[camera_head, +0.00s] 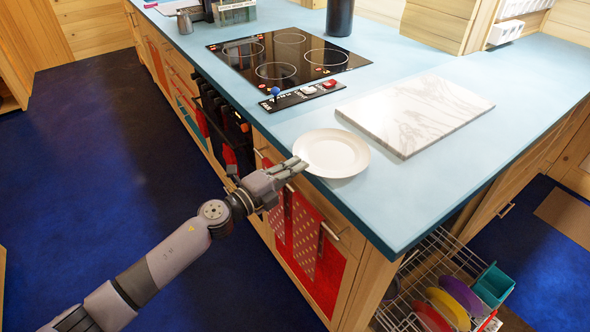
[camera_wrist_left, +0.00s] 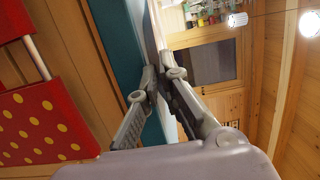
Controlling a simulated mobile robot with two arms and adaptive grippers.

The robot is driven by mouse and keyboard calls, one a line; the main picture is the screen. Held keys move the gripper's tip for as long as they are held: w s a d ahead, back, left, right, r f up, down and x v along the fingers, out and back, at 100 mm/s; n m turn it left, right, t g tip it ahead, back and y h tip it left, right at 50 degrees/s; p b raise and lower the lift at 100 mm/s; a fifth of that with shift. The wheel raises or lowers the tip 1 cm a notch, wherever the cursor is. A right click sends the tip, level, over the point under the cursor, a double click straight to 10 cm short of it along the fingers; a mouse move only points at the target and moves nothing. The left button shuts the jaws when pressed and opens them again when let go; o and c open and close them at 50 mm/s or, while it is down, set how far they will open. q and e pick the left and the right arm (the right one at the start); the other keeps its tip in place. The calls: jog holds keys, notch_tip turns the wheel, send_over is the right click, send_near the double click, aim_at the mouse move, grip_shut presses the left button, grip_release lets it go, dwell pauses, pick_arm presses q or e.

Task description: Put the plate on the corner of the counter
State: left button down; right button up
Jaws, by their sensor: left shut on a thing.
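The white round plate (camera_head: 332,153) lies at the front edge of the blue counter (camera_head: 390,205), left of the marble board, a short way in from the counter's near corner. My left gripper (camera_head: 297,165) reaches in from the left and is shut on the plate's left rim. In the left wrist view my left gripper's fingers (camera_wrist_left: 160,82) come together at the counter's edge, and the plate shows there only as a thin pale edge, if at all. I cannot tell whether the plate rests fully on the counter. My right gripper is not in view.
A marble board (camera_head: 415,112) lies right of the plate, with a black cooktop (camera_head: 289,55) and its control strip (camera_head: 302,95) behind. Red dotted towels (camera_head: 305,235) hang below the counter edge. A wire rack with coloured plates (camera_head: 447,303) stands below the corner. The counter's near corner is bare.

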pick_arm(q)
jog(key=c, duration=2.3)
grip_release()
jog(key=shift+f, duration=0.1)
jog(key=o, duration=0.5)
jog(key=shift+c, duration=0.2)
jog(key=shift+o, duration=0.3)
